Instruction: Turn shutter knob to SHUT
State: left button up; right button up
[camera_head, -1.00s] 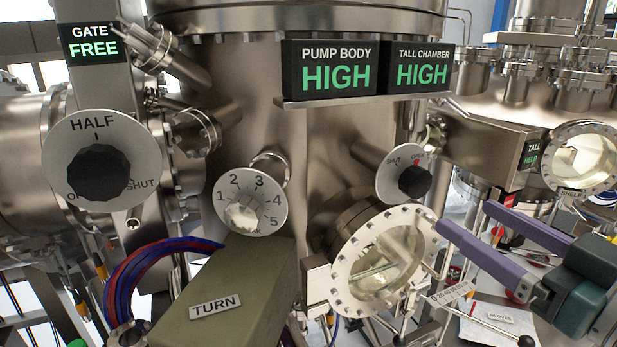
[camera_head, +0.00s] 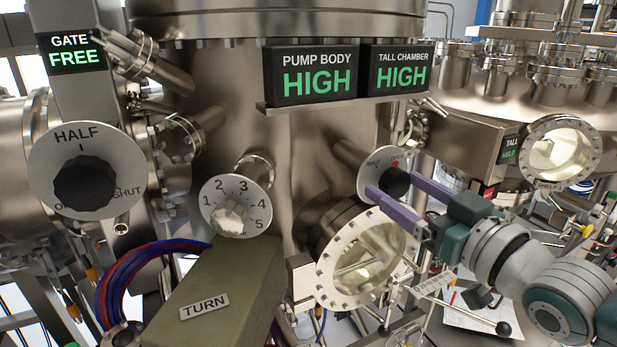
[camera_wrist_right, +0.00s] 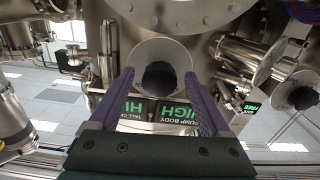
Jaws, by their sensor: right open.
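The shutter knob (camera_head: 397,182) is a black round knob on a pale dial plate (camera_head: 368,182), with a red mark by the OPEN label at its upper right. My right gripper (camera_head: 389,181) has two purple fingers, open, one on each side of the knob in the head view. In the right wrist view the knob (camera_wrist_right: 160,76) sits centred between the open fingertips (camera_wrist_right: 160,80). I cannot tell whether the fingers touch it. My left gripper is out of view.
A round flanged window (camera_head: 340,285) is just below the knob. Status displays (camera_head: 310,78) are above it. A numbered dial (camera_head: 228,215), the gate dial (camera_head: 50,165) and a green TURN box (camera_head: 235,265) are to the left.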

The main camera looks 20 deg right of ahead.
grip_shut()
dwell(0.5)
jog(key=shift+n, duration=1)
jog(key=n, duration=0.3)
jog(key=shift+d+n+b, duration=0.1)
jog(key=shift+n+b, duration=0.2)
jog(key=shift+b, duration=0.05)
jog(key=n+b, duration=0.1)
jog(key=n, duration=0.4)
jog(key=shift+n, duration=0.7)
jog(key=shift+r, duration=0.1)
